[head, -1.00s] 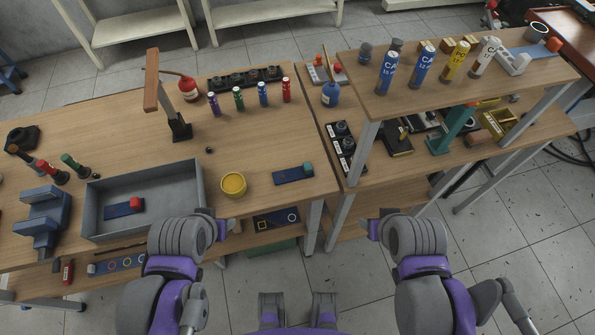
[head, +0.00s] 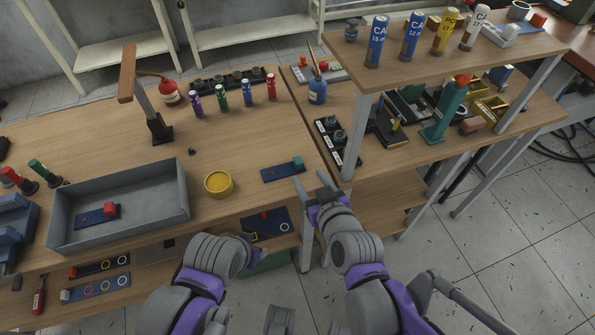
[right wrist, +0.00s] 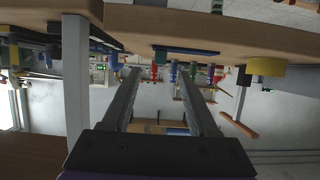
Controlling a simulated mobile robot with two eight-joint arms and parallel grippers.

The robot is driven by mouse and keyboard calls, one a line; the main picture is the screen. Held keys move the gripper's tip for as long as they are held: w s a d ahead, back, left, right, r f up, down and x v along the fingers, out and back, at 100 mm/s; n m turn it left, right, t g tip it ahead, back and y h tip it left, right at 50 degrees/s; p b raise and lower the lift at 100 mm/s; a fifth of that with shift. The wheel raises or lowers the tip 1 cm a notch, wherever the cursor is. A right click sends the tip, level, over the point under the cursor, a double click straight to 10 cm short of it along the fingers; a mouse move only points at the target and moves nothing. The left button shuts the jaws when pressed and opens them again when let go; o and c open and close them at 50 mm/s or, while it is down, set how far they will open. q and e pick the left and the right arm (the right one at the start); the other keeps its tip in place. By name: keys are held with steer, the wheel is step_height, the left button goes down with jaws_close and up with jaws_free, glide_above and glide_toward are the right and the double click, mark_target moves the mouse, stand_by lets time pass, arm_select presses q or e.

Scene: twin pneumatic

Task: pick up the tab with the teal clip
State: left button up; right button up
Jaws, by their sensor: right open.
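The tab with the teal clip is a flat dark blue strip (head: 279,173) lying near the front right edge of the left table. Its teal clip (head: 298,162) stands at its right end. In the right wrist view the blue strip (right wrist: 190,50) shows ahead, beyond the fingers. My right gripper (head: 311,182) is open and empty, just right of and in front of the tab, near the table edge and apart from it. My left gripper (head: 256,240) is low in front of the table, its fingers mostly hidden by its own wrist.
A yellow tin (head: 218,184) stands left of the tab. A grey tray (head: 160,214) holds a blue tab with a red clip (head: 98,214). The raised shelf's metal leg (head: 359,140) stands close to the right of my right gripper. A lower shelf holds more tabs (head: 265,224).

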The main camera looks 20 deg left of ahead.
mark_target(300, 164)
steer(key=b+x, duration=0.1)
steer(key=x, duration=0.8)
steer(key=shift+w+a+r, duration=0.1)
steer(key=shift+a+r, duration=0.05)
jaws_close()
